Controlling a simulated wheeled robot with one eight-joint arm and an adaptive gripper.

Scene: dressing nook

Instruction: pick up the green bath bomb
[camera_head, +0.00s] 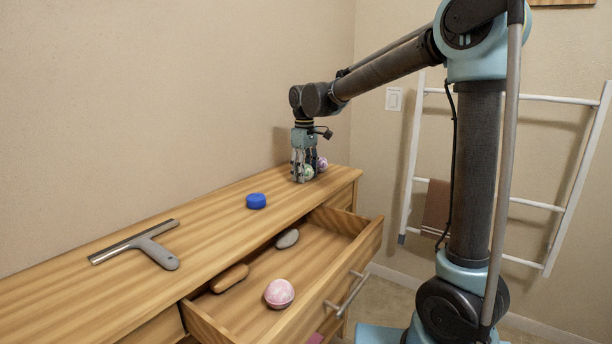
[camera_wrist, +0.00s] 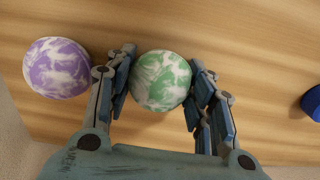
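The green bath bomb (camera_wrist: 160,80), a ball marbled green and white, sits between the two fingers of my gripper (camera_wrist: 161,88) in the wrist view. One finger is on each side, close against the ball with no clear gap, so the gripper looks shut on it. In the head view my gripper (camera_head: 304,176) points down at the far end of the dresser top, and its fingers partly hide the green bath bomb (camera_head: 306,172). The ball appears to be at dresser-top level; I cannot see whether it touches the wood.
A purple bath bomb (camera_wrist: 57,68) lies close beside the left finger. A blue round object (camera_head: 256,201) and a squeegee (camera_head: 142,245) lie on the dresser top (camera_head: 215,215). The open drawer (camera_head: 325,262) holds a pink bath bomb (camera_head: 279,293), a grey stone-like object (camera_head: 288,238) and a brown wooden-looking object (camera_head: 229,278).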

